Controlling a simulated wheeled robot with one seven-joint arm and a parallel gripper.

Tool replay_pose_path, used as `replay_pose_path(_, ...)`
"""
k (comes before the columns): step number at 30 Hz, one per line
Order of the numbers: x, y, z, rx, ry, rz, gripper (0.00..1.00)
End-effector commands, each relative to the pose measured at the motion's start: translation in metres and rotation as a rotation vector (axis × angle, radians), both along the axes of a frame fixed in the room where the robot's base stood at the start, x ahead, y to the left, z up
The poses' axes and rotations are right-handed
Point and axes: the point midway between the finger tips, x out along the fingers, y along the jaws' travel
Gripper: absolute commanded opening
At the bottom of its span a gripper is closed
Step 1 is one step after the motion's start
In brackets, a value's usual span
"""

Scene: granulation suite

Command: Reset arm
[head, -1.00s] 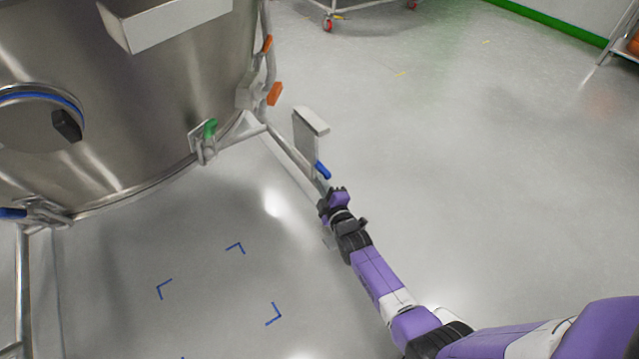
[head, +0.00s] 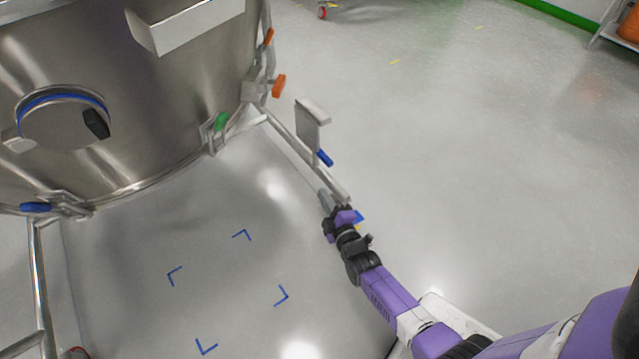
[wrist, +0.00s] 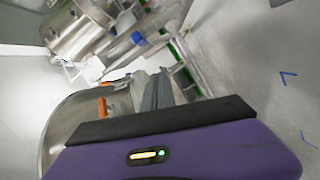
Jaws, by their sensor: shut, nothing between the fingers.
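My purple and black arm reaches up from the lower right in the head view. My gripper (head: 325,198) is at its far end, small in the picture, beside the lower end of the steel vessel's frame rail. In the wrist view my gripper (wrist: 157,90) shows grey fingers beyond the purple housing, shut and with nothing between them. I cannot tell whether it touches the rail.
A large steel vessel (head: 170,120) with a green-handled clamp (head: 220,122) fills the upper left. Its frame carries a blue handle (head: 325,158) close to my gripper. Blue corner marks (head: 282,296) lie on the floor. The floor at right is open.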

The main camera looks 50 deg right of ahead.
Motion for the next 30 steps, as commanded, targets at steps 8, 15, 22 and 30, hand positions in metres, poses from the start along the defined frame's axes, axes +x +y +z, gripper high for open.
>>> replay_pose_path(8, -0.009, 0.006, 0.0, -0.001, 0.0, 0.0, 0.0)
replay_pose_path(15, -0.009, 0.006, -0.001, 0.039, -0.018, -0.003, 0.0)
replay_pose_path(22, 0.005, 0.007, 0.035, 0.242, -0.176, 0.004, 0.0)
replay_pose_path(30, -0.038, 0.059, 0.086, 0.526, -0.323, 0.087, 0.0)
